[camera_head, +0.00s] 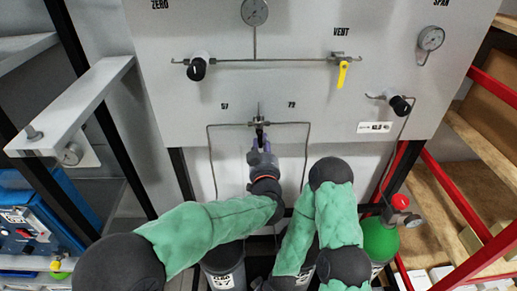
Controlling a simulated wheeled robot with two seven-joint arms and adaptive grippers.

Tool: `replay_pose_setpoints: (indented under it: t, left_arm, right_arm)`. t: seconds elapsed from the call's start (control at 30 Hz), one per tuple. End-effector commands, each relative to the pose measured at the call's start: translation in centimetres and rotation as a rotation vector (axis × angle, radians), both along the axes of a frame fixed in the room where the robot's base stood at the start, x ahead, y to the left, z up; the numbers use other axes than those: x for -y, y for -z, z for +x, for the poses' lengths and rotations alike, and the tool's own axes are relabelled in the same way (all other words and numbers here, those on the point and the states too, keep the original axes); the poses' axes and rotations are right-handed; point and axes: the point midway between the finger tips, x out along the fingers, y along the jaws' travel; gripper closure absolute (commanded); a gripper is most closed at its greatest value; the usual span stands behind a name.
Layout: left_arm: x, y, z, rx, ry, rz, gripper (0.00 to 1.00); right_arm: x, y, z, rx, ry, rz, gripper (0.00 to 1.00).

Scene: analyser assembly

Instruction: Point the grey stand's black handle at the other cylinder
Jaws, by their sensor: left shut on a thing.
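The changeover valve (258,123) sits on the thin pipe between the marks 57 and 72 on the grey panel (290,90). Its black handle (260,133) hangs down from the valve, roughly midway between the two pipe branches. My left gripper (260,146) is shut on the handle from below and hides its lower part. A dark cylinder (225,272) with a white label stands below at the left.
A yellow-handled vent valve (342,74), black knobs (197,70) and gauges (431,38) stand out from the panel. A green cylinder (380,240) with a red top stands at the right. Grey shelving is at the left and red-framed wooden shelving at the right.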

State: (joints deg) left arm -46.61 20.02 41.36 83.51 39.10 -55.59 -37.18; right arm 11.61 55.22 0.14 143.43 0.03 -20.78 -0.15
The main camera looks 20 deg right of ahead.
Motion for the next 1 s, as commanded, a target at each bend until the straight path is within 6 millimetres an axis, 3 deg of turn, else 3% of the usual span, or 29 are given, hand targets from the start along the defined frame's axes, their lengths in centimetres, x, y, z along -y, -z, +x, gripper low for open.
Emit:
replay_pose_setpoints:
  t: [1.0]
  left_arm:
    - [2.9,-1.9,-0.9,-0.270,0.001,-0.927,1.00]
  right_arm:
    - [0.0,5.6,0.0,0.000,0.000,0.000,0.21]
